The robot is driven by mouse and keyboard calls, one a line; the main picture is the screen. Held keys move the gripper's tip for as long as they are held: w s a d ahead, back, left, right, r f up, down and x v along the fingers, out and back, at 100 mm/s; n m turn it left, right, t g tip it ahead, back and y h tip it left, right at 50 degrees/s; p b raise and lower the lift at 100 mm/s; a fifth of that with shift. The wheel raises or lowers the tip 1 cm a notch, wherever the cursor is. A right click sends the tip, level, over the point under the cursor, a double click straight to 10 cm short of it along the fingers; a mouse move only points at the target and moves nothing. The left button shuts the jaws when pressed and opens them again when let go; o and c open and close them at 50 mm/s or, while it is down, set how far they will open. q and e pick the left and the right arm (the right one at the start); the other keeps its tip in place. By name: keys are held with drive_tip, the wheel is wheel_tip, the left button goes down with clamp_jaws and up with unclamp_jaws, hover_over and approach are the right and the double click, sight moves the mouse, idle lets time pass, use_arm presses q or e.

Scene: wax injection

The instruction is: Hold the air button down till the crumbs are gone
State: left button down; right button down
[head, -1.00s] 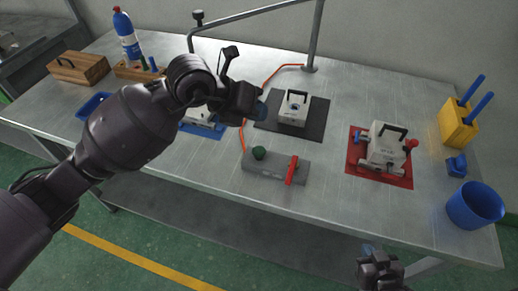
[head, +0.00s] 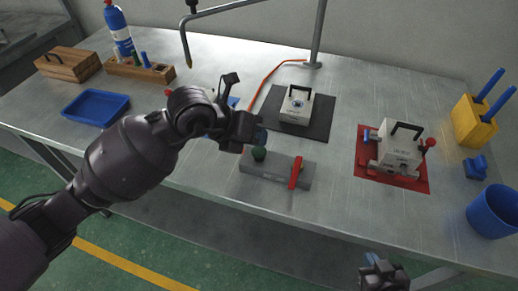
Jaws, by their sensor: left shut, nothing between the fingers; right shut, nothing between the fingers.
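The air button is a dark green round knob (head: 259,154) at the left end of a grey box (head: 275,169) near the table's front edge. A red lever (head: 297,173) sits at the box's right end. My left gripper (head: 262,137) is shut and empty, just above or at the knob; I cannot tell whether it touches. My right gripper (head: 370,259) is shut and empty, low in front of the table. A nozzle (head: 188,62) hangs from a bent pipe. I cannot make out crumbs; my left arm hides most of the blue mat (head: 233,101).
A white block (head: 297,104) sits on a dark mat (head: 318,125). A clamped white mould (head: 399,147) sits on a red mat (head: 420,181). A blue tray (head: 97,109), wooden box (head: 67,63), yellow holder (head: 473,122) and blue cup (head: 492,211) stand around the table.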

drive_tip(key=shift+s+f, duration=0.2)
drive_tip(key=shift+s, duration=0.1)
drive_tip(key=shift+a, duration=0.1)
idle(0.3)
drive_tip(key=shift+w, duration=0.2)
idle(0.4)
drive_tip(key=shift+s, duration=0.15)
idle(0.4)
use_arm(q)
drive_tip(key=shift+f, duration=0.2)
drive_tip(key=shift+f, duration=0.15)
drive_tip(key=shift+f, duration=0.25)
use_arm(e)
drive_tip(key=shift+r, duration=0.15)
idle(0.3)
